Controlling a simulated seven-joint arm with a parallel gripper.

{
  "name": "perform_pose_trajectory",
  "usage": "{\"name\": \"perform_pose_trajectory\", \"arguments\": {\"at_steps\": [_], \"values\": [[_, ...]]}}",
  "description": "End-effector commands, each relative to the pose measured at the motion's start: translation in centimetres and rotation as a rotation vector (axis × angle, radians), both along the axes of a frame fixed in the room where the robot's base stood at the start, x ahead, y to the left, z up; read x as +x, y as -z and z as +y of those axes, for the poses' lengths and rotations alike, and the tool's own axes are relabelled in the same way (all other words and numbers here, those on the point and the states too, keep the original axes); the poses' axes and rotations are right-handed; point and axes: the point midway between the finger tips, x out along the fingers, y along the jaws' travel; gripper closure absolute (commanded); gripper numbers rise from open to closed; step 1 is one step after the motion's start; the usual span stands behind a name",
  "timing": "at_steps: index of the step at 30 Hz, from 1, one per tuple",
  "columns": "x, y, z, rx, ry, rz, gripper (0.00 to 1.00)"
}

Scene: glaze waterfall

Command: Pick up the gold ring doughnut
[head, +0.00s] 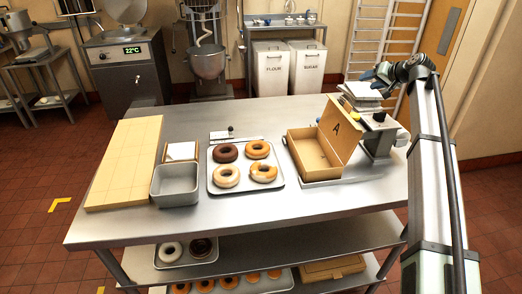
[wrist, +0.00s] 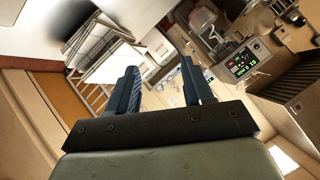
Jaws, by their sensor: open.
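A metal tray (head: 245,190) near the middle of the steel table holds several ring doughnuts. The gold ring doughnut (head: 258,149) lies at the tray's back right and looks plain golden. Beside it are a dark chocolate one (head: 225,152), a pale glazed one (head: 226,177) and a golden one with whitish patches (head: 263,172). My gripper (head: 371,74) is raised at the right, well away from the tray, above the table's back right. In the wrist view my gripper (wrist: 163,88) is open with nothing between its fingers; no doughnut shows there.
An open cardboard box (head: 305,163) with a raised lid marked A stands right of the tray. A grey scale-like device (head: 378,140) stands farther right. A grey bin (head: 175,186) and a wooden board (head: 125,165) are at left. The table's front strip is clear. Lower shelves hold more doughnuts.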

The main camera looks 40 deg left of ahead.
Motion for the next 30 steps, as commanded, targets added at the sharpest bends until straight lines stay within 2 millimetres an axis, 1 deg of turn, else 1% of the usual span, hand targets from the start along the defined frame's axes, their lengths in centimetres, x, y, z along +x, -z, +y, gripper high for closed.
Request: {"name": "perform_pose_trajectory", "arguments": {"at_steps": [1, 2, 3, 5, 6, 7, 9, 11, 12, 14, 15, 17, 19, 20, 21, 23, 24, 27, 30], "values": [[-1.1, -1.3, 3.0, -0.023, -0.042, -0.021, 0.49], [-1.9, -1.9, 4.5, -0.04, -0.066, -0.033, 0.49], [-3.0, -2.5, 6.3, -0.064, -0.1, -0.049, 0.49], [-4.7, -3.2, 9.0, -0.107, -0.154, -0.073, 0.49], [-6.0, -3.5, 10.7, -0.141, -0.194, -0.09, 0.49], [-7.0, -3.6, 11.9, -0.166, -0.225, -0.102, 0.49], [-9.4, -3.5, 14.6, -0.236, -0.304, -0.132, 0.49], [-11.7, -3.2, 16.7, -0.301, -0.378, -0.155, 0.49], [-13.3, -2.8, 17.9, -0.348, -0.431, -0.171, 0.49], [-15.7, -2.1, 19.6, -0.421, -0.517, -0.194, 0.49], [-17.4, -1.6, 20.5, -0.472, -0.576, -0.208, 0.49], [-20.0, -0.6, 21.8, -0.552, -0.671, -0.227, 0.49], [-23.0, 0.6, 23.0, -0.646, -0.788, -0.247, 0.49], [-24.3, 1.1, 23.4, -0.686, -0.839, -0.253, 0.49], [-26.0, 1.8, 23.8, -0.738, -0.908, -0.261, 0.49], [-28.4, 2.7, 24.3, -0.813, -1.008, -0.269, 0.49], [-30.0, 3.2, 24.5, -0.857, -1.072, -0.272, 0.49], [-33.1, 4.2, 24.7, -0.95, -1.209, -0.272, 0.49], [-35.3, 4.8, 24.8, -1.013, -1.311, -0.269, 0.49]]}}
